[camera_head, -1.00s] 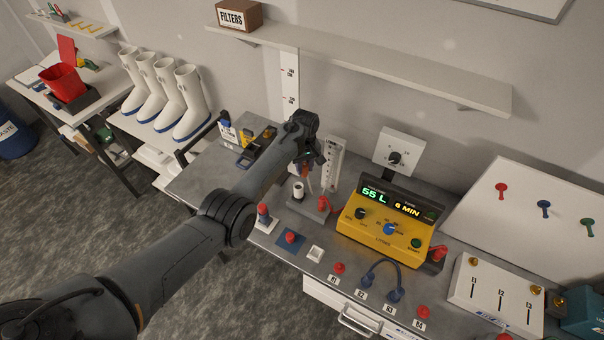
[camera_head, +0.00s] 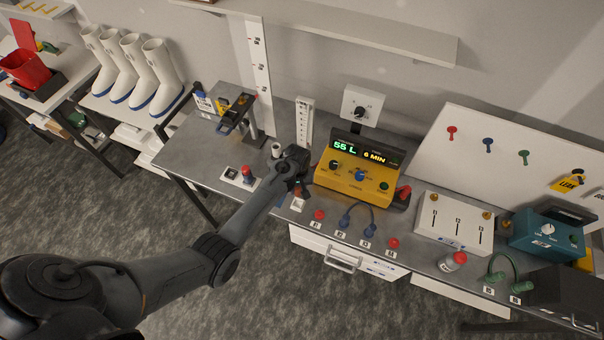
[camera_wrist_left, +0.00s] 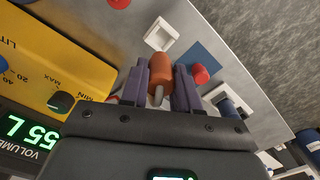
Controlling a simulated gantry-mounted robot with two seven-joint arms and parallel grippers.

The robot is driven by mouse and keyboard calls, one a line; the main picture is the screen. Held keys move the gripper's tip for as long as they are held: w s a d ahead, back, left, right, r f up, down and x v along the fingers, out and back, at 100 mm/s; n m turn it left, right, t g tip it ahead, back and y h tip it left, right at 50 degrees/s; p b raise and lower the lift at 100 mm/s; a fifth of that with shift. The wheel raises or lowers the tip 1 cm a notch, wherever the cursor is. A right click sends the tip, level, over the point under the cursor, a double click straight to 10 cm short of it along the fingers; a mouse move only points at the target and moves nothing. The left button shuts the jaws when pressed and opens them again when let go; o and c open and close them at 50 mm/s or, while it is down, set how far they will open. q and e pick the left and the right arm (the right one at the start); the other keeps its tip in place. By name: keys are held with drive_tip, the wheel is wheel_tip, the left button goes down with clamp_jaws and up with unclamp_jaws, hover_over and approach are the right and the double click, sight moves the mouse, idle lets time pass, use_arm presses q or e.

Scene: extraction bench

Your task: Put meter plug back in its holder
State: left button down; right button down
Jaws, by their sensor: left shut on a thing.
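My left gripper (camera_head: 302,186) is over the bench just left of the yellow meter (camera_head: 357,184). In the left wrist view its two fingers (camera_wrist_left: 160,92) are shut on an orange-red plug (camera_wrist_left: 160,66), apparently the meter plug. A white square holder (camera_wrist_left: 161,35) with a recessed, empty-looking centre lies just beyond the plug; in the head view it shows below the gripper (camera_head: 298,205). The gripper hides the plug's details in the head view. My right gripper is out of view.
A red-topped piece (camera_head: 247,172) stands on a white base at left. A white cup (camera_head: 277,149) and an upright scale (camera_head: 304,123) stand behind.

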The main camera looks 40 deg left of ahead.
sight(298, 195)
use_arm(q)
drive_tip(key=shift+s+f, duration=0.1)
drive_tip(key=shift+s, duration=0.05)
idle(0.4)
drive_tip(key=shift+p, duration=0.35)
drive_tip(key=shift+f+b, duration=2)
drive_tip(key=shift+f, duration=0.85)
drive_tip(key=shift+p, duration=0.4)
drive_tip(key=shift+f, duration=0.5)
drive_tip(key=shift+f+b, duration=0.7)
drive_tip(key=shift+b, duration=0.05)
